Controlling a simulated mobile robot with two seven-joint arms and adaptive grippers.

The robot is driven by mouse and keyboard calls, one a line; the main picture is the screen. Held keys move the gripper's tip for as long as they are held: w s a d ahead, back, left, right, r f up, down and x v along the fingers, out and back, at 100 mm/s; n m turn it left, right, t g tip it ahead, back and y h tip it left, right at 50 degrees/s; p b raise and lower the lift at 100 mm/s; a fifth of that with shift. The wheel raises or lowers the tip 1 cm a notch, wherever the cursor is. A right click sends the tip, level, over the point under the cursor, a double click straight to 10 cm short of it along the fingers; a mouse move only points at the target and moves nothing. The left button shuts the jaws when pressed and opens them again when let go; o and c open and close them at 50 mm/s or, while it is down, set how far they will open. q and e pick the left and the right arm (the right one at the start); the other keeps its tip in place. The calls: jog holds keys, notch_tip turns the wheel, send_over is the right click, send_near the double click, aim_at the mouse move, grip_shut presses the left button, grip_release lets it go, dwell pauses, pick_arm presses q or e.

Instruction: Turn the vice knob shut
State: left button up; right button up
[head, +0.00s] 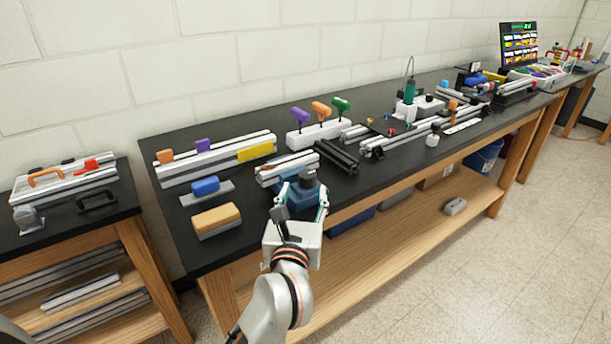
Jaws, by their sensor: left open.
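The vice (293,195) is a dark blue-grey block at the front edge of the black bench. A dark round knob (307,179) shows on its upper right side. A short silver extrusion (283,170) lies directly behind it. My left gripper (303,197) reaches in from the front, open, with its teal-edged fingers on either side of the vice and knob. I cannot tell whether the fingers touch it. The gripper body hides the vice's lower front. My right gripper is not in view.
On the bench (184,245), an orange-topped block (216,219) and a blue-handled piece (206,187) stand left of the vice. A rack of T-handle tools (312,134) stands behind. Dark extrusions (337,157) lie to the right. A side table (60,243) stands at left.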

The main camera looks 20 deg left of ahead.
aim_at(306, 180)
pick_arm(q)
jog(key=shift+w+a, duration=0.25)
jog(key=shift+w, duration=1)
jog(key=shift+w+a, duration=0.25)
jog(key=shift+w, duration=1)
jog(key=shift+w+a, duration=0.25)
jog(key=shift+w, duration=1)
jog(key=c, duration=1.2)
